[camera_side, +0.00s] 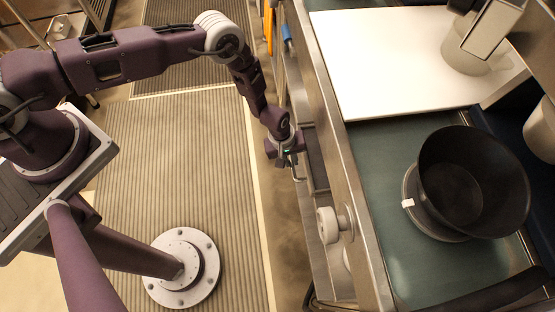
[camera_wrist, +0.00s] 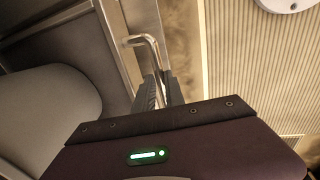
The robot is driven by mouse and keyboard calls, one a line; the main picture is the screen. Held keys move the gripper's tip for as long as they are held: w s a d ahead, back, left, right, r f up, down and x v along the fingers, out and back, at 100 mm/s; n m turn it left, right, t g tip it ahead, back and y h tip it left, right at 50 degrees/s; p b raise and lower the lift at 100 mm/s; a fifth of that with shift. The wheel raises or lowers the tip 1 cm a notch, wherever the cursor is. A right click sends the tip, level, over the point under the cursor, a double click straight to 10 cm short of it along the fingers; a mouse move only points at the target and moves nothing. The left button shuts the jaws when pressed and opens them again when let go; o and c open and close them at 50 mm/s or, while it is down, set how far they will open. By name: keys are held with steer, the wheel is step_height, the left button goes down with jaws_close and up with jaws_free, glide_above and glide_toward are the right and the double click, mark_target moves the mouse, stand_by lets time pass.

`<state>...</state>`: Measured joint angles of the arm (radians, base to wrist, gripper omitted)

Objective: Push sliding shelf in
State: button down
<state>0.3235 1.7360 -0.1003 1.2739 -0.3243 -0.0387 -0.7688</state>
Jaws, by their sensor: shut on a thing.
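My gripper (camera_side: 289,158) is low beside the front of the steel counter, at the middle of the side view. In the wrist view its two dark ridged fingers (camera_wrist: 160,86) are closed on a thin bent metal handle (camera_wrist: 148,42). The handle sticks out next to steel panels that seem to be the shelf front (camera_wrist: 118,50). The sliding shelf itself lies under the counter edge and is mostly hidden in the side view, so I cannot tell how far out it is.
A black bowl (camera_side: 470,180) stands on a round base on the green counter, with a white board (camera_side: 400,60) behind it. A round knob (camera_side: 328,225) juts from the counter front. The ribbed floor mat (camera_side: 180,150) beside the counter is clear around my gripper.

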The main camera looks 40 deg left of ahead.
steer(key=shift+w+d, duration=0.3)
steer(key=shift+w, duration=0.05)
steer(key=shift+w+d+r, duration=0.1)
steer(key=c, duration=1.4)
jaws_free()
step_height(320, 180, up, 7)
steer(key=s+a, duration=0.1)
steer(key=shift+s+a, duration=0.1)
